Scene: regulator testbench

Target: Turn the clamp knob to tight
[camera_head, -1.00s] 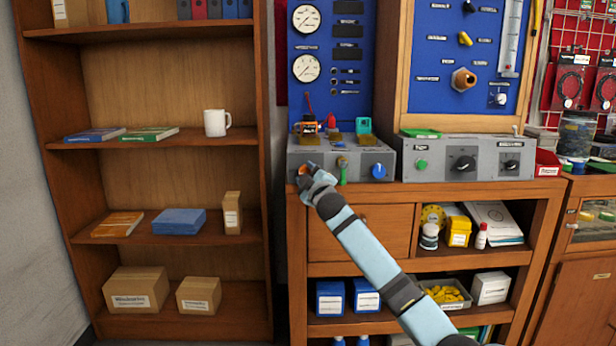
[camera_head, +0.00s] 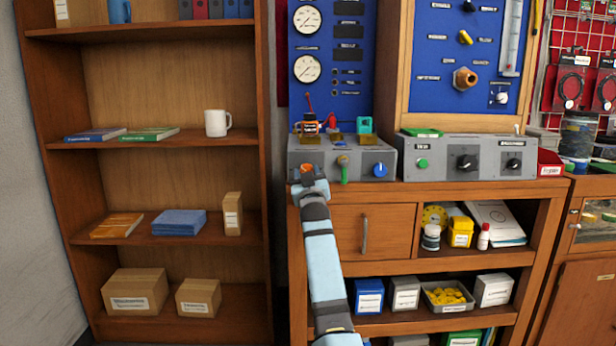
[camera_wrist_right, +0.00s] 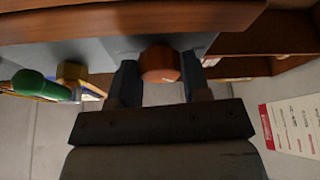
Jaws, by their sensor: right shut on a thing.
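An orange-red knob (camera_head: 306,168) sits on the front of the left grey bench unit (camera_head: 330,158), at its lower left. It also shows in the wrist view (camera_wrist_right: 160,64), between the two dark fingers. My right gripper (camera_head: 308,176) is shut on this knob, coming from below and in front. The gripper hides part of the knob, and I cannot read a label or its turn position. My left gripper is not in view.
A green-handled lever (camera_head: 343,167) and a blue knob (camera_head: 379,170) are to the right on the same unit. A drawer (camera_head: 385,230) is below. A second grey unit (camera_head: 440,158) stands to the right, and a wooden bookshelf (camera_head: 160,185) to the left.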

